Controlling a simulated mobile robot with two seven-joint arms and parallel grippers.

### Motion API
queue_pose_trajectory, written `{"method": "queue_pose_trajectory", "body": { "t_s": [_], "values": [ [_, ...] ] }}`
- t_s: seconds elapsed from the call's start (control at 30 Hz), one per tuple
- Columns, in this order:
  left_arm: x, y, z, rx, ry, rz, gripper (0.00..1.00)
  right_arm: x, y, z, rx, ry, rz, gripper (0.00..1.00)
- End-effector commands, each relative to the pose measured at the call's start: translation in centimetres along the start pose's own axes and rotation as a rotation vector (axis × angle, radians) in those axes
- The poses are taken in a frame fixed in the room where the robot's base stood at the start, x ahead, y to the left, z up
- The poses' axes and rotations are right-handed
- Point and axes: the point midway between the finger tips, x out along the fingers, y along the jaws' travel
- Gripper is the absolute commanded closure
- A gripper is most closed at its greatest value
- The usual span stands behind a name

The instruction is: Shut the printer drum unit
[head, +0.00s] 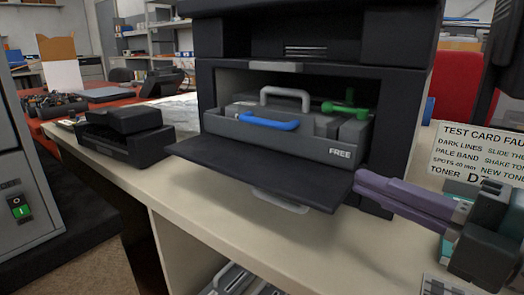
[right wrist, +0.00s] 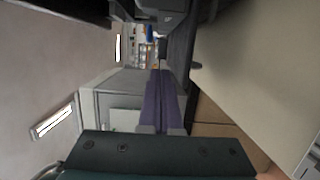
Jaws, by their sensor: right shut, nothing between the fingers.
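The black printer (head: 300,45) stands on the counter with its front flap (head: 270,175) folded down. The grey drum unit (head: 285,140) sits in the printer's front opening, its front part out over the flap. It has a blue handle (head: 268,121) in front, a light grey handle (head: 285,93) on top, a green lever (head: 345,108) at the right and the word FREE on its front. My right gripper (head: 360,183) is shut and empty, with its purple fingertips at the flap's right edge; I cannot tell if they touch. Its purple fingers also show in the right wrist view (right wrist: 160,85). My left gripper is out of view.
A black cartridge-like unit (head: 125,135) stands on the counter left of the printer. A printed test card (head: 480,155) stands at the right, behind my right gripper. A grey cabinet with a green switch (head: 20,207) is at the left. The counter front (head: 265,235) is clear.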

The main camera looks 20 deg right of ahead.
Motion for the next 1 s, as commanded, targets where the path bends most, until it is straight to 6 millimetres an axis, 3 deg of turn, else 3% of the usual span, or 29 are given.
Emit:
{"method": "queue_pose_trajectory", "body": {
  "t_s": [0.5,0.7,1.0],
  "values": [
    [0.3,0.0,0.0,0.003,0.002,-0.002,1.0,8.7,0.0,0.4,-0.001,-0.004,0.001,1.0],
    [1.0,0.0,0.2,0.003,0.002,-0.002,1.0,9.1,-0.1,3.2,0.0,-0.005,-0.001,1.0],
    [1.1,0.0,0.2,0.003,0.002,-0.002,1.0,9.3,0.0,4.0,0.003,-0.003,-0.001,1.0]
  ]
}}
